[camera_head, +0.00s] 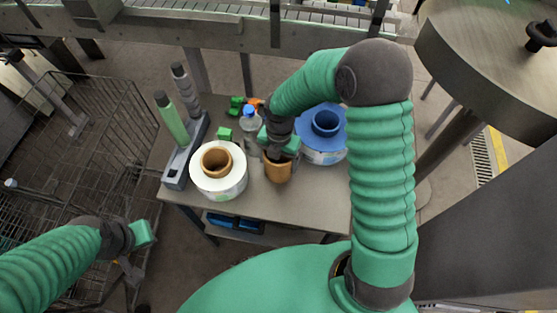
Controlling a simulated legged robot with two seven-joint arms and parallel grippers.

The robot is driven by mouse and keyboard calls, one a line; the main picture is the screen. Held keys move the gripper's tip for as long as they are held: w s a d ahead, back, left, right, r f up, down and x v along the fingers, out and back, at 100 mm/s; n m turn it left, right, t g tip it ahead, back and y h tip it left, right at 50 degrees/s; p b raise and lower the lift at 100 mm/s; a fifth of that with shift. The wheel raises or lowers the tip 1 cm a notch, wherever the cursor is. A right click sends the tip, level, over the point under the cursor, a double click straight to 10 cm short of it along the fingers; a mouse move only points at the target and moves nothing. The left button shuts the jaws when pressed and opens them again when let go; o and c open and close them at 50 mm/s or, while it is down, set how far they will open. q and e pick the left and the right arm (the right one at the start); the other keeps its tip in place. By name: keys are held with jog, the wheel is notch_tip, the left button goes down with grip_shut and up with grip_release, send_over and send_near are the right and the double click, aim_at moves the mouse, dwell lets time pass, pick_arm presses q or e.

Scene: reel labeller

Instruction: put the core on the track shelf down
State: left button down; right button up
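A brown cardboard core (278,174) is near the middle of the table, right of a white reel. My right gripper (278,156) is directly over the core with its fingers at the core's upper rim. The gripper body hides part of the rim, and I cannot tell whether the fingers are closed on it or whether the core rests on the table. My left gripper (128,272) hangs at the lower left, away from the table and beside a wire cage. Its fingers are small and dark, so their opening is unclear. I cannot identify a track shelf for certain.
The white reel (233,182) with a brown core and a blue reel (335,150) flank my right gripper on the table (310,205). A grey holder (180,165) with two upright handles, a spray bottle (250,122) and green pieces (225,134) stand there too. A conveyor (190,32) runs behind.

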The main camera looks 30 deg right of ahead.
jog(key=shift+a, duration=0.2)
jog(key=o, duration=1.5)
jog(key=shift+d+r, duration=0.1)
jog(key=shift+r, duration=0.2)
notch_tip(320, 180, up, 12)
jog(key=f+p, duration=0.1)
jog(key=shift+s+a+f+m+t, duration=0.35)
jog(key=shift+s+m, duration=1.3)
jog(key=shift+m, duration=2.75)
jog(key=shift+s+d+f+m+t, duration=0.15)
jog(key=shift+s+m+t, duration=0.45)
jog(key=shift+s+m, duration=2.45)
jog(key=shift+s+a+f+m+t, duration=0.25)
jog(key=shift+m+t, duration=0.2)
jog(key=shift+m, duration=5.3)
